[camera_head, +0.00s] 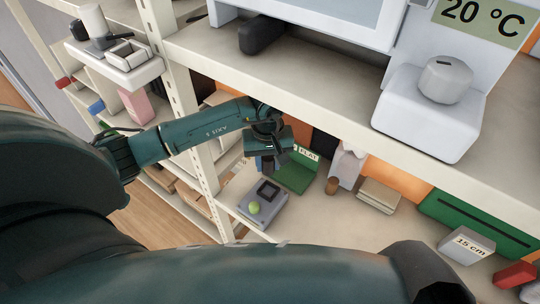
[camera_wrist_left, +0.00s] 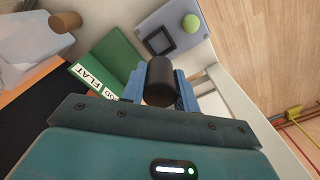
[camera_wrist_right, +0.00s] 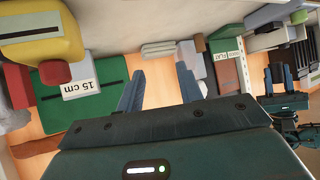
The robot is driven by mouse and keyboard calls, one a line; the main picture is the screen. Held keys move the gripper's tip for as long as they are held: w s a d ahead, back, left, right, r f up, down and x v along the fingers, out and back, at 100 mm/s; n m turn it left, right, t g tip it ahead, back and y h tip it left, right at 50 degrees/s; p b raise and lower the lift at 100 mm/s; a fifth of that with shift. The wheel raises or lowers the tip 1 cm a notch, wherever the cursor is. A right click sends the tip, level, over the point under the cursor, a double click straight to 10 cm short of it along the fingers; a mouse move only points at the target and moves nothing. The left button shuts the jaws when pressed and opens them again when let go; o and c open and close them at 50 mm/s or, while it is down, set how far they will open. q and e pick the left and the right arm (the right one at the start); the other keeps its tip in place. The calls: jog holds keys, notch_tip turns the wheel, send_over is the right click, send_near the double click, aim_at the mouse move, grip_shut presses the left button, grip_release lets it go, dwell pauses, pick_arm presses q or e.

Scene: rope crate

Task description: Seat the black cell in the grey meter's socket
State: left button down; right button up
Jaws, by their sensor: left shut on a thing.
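The black cell (camera_wrist_left: 160,80) is a dark cylinder between the blue fingers of my left gripper (camera_wrist_left: 160,90), which is shut on it. In the head view my left gripper (camera_head: 268,163) hangs above the lower shelf, just behind the grey meter (camera_head: 264,214). The meter has a square black-rimmed socket (camera_head: 268,190) and a green button (camera_head: 254,208). In the left wrist view the socket (camera_wrist_left: 159,41) lies just beyond the cell, and the cell appears apart from it. My right gripper (camera_wrist_right: 158,90) is open and empty in the right wrist view.
A green block labelled FLAT (camera_head: 298,174) stands beside my left gripper. A brown cork-like cylinder (camera_head: 332,185) and a white bottle-like item (camera_head: 346,167) are to its right. The upper shelf (camera_head: 310,98) overhangs from the right. A shelf post (camera_head: 185,100) stands left.

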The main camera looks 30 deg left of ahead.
aim_at(268, 174)
pick_arm(q)
jog(key=shift+f+b, duration=0.1)
jog(key=shift+b, duration=0.35)
pick_arm(e)
jog(key=shift+a+f, duration=0.1)
jog(key=shift+f, duration=0.05)
